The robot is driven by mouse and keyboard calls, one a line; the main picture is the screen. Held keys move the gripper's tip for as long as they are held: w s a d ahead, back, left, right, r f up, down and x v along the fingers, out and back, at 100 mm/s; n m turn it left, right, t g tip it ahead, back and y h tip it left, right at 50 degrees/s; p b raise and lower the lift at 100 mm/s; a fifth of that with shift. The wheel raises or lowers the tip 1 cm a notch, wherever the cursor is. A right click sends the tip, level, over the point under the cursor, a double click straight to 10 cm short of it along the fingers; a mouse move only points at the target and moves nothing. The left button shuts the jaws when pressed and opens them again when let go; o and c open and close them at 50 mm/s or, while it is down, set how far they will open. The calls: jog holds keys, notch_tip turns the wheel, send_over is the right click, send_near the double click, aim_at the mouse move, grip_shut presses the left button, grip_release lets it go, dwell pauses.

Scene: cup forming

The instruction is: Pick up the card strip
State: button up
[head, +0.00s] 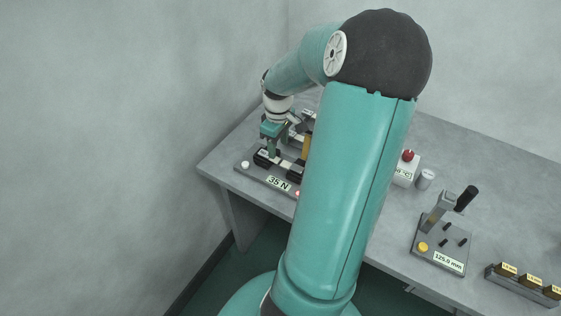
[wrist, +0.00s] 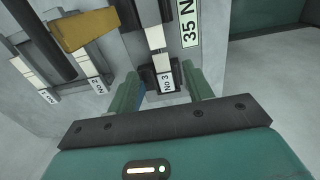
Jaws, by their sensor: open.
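A tan strip (wrist: 85,28), which looks like the card strip, lies at the upper left in the wrist view, across dark and grey bars. In the head view the tan strip (head: 306,145) shows partly behind my arm. My gripper (wrist: 162,76) is open, its two green fingers on either side of a dark block labelled No 3 (wrist: 166,82). The fingers are apart from the tan strip, which is left of them. In the head view my gripper (head: 270,142) is over the station's left part. I cannot tell whether the fingers touch the block.
The station's base plate (head: 262,176) bears a 35 N label. Blocks labelled No 2 (wrist: 98,86) and No 1 (wrist: 48,97) stand left of No 3. A red-button box (head: 405,170), a lever press (head: 440,240) and a block rack (head: 520,283) stand right.

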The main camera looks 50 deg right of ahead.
aim_at(279, 160)
notch_tip(279, 160, down, 5)
jog(key=shift+s+f, duration=0.1)
jog(key=shift+s, duration=0.05)
jog(key=c, duration=1.1)
jog(key=shift+o, duration=0.2)
